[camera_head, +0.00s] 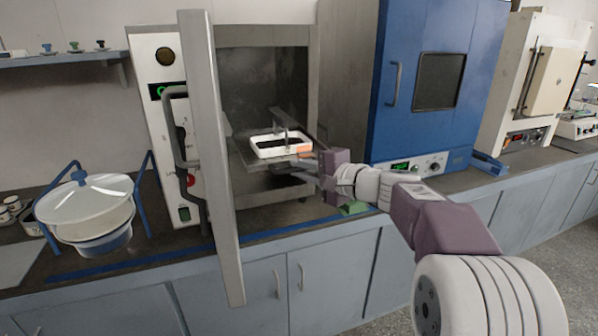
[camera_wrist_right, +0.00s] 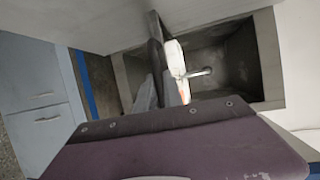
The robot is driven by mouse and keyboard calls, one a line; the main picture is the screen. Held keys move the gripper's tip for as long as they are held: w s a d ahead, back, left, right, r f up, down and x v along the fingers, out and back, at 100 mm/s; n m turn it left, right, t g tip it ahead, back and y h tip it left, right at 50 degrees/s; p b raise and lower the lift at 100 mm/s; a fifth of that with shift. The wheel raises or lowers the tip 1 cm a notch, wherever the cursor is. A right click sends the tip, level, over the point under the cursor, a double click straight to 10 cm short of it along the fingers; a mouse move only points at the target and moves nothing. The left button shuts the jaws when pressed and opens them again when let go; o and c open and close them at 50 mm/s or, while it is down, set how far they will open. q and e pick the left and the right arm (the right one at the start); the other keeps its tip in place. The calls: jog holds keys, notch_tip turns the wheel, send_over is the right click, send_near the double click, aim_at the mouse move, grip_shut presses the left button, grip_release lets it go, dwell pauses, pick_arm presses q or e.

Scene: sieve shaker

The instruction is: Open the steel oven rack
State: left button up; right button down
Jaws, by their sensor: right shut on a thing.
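The steel oven rack (camera_head: 240,156) is a dark flat shelf inside the open oven chamber (camera_head: 245,75), with its front near the opening. A white rectangular tray (camera_head: 262,153) with an orange mark sits on it; it also shows in the right wrist view (camera_wrist_right: 174,55). My right gripper (camera_head: 312,168) reaches in from the right at the rack's front and is shut on it. The exact contact is partly hidden by my wrist. The oven door (camera_head: 212,160) stands wide open, swung toward the camera on the left. My left gripper is not in view.
A blue oven (camera_head: 385,90) stands close on the right. A white lidded pot (camera_head: 90,205) in a blue stand is on the left. A green object (camera_head: 354,208) lies on the counter below my right wrist. The open door projects past the counter edge.

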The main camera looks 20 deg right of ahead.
dwell(0.3)
jog(key=c, duration=1.5)
grip_release()
jog(key=v, duration=0.9)
